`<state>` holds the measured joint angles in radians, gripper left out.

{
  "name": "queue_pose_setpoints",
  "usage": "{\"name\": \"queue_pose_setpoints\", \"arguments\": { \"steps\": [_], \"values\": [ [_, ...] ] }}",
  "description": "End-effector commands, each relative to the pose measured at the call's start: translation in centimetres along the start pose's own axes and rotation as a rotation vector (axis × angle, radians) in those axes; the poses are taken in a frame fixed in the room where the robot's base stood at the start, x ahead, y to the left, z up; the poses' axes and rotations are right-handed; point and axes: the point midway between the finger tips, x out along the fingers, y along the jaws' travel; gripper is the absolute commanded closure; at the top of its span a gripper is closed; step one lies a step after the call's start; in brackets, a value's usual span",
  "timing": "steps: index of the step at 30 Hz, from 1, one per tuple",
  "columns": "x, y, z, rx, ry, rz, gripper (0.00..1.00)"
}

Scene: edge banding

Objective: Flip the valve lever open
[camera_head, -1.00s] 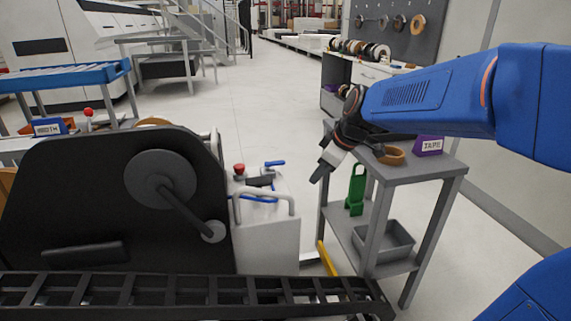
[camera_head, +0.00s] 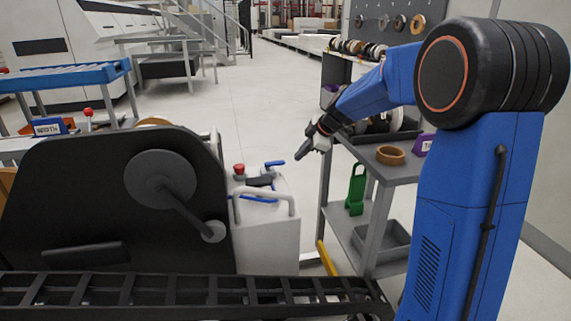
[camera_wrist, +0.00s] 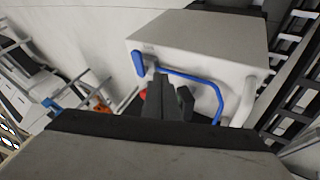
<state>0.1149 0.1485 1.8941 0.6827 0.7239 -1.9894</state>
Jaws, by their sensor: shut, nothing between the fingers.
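A small blue lever (camera_head: 275,163) sits at the back edge of the white box-shaped unit (camera_head: 265,240). It looks like the valve lever, and in the wrist view it shows as a short blue bar (camera_wrist: 138,63) by the box's edge. My gripper (camera_head: 301,157) is up and to the right of the lever in the head view, apart from it, its fingers pointing down and left. In the wrist view my gripper (camera_wrist: 160,80) is shut and empty, its tips just right of and below the blue bar. The valve body is partly hidden behind the fingers there.
A red button (camera_head: 239,169), a blue tube (camera_head: 262,198) and a grey handle (camera_head: 292,205) are on the unit. A black machine panel (camera_head: 100,210) stands left. A grey cart (camera_head: 400,172) with a tape roll (camera_head: 390,155) stands right. Floor between unit and cart is mostly clear.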

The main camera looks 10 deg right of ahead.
Motion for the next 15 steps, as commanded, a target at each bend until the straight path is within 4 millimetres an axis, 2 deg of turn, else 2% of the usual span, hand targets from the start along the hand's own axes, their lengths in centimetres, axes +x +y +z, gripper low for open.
{"name": "queue_pose_setpoints", "arguments": {
  "steps": [8, 15],
  "values": [
    [0.8, -0.1, 0.0, 0.001, 0.0, -0.002, 1.0],
    [4.4, -0.2, 0.0, 0.002, 0.0, -0.005, 1.0]
  ]
}}
